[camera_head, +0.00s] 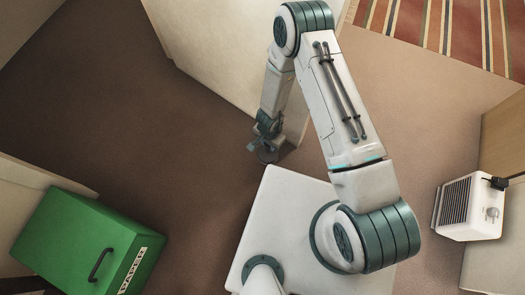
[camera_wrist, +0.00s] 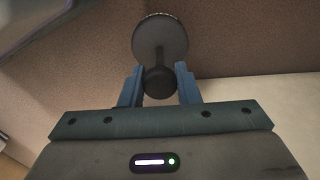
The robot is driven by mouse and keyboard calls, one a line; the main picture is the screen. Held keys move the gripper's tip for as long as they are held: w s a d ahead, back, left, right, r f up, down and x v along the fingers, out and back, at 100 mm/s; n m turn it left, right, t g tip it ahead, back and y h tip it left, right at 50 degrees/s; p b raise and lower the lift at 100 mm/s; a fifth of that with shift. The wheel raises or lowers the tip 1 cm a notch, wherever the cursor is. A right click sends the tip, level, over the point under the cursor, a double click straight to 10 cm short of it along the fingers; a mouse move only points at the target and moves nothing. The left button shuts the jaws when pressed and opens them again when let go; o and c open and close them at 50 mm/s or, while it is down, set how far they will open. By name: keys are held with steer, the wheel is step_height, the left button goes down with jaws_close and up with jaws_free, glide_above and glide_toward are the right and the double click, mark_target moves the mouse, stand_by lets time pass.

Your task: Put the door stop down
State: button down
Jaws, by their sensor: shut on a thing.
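The door stop (camera_wrist: 160,40) has a round grey disc, a thin dark stem and a dark knob. In the wrist view it sits at top centre, with the knob between the two blue fingers of my gripper (camera_wrist: 160,84). My gripper is shut on the knob. In the head view my gripper (camera_head: 268,130) points down near the floor, and the door stop's dark disc (camera_head: 267,155) shows just below it. I cannot tell whether the disc touches the floor.
A pale cabinet or panel (camera_head: 215,60) stands close behind my gripper. A green box (camera_head: 85,245) with a black handle is at lower left. A white heater (camera_head: 470,207) is at right. A striped rug (camera_head: 440,30) lies at upper right. Brown floor (camera_head: 170,150) left of my gripper is clear.

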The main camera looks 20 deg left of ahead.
steer(key=w, duration=0.8)
step_height(320, 180, down, 7)
steer(key=b, duration=0.3)
steer(key=shift+w+d, duration=0.2)
steer(key=shift+d, duration=0.1)
steer(key=shift+f+b, duration=0.1)
steer(key=shift+b, duration=0.25)
steer(key=c, duration=1.1)
jaws_free()
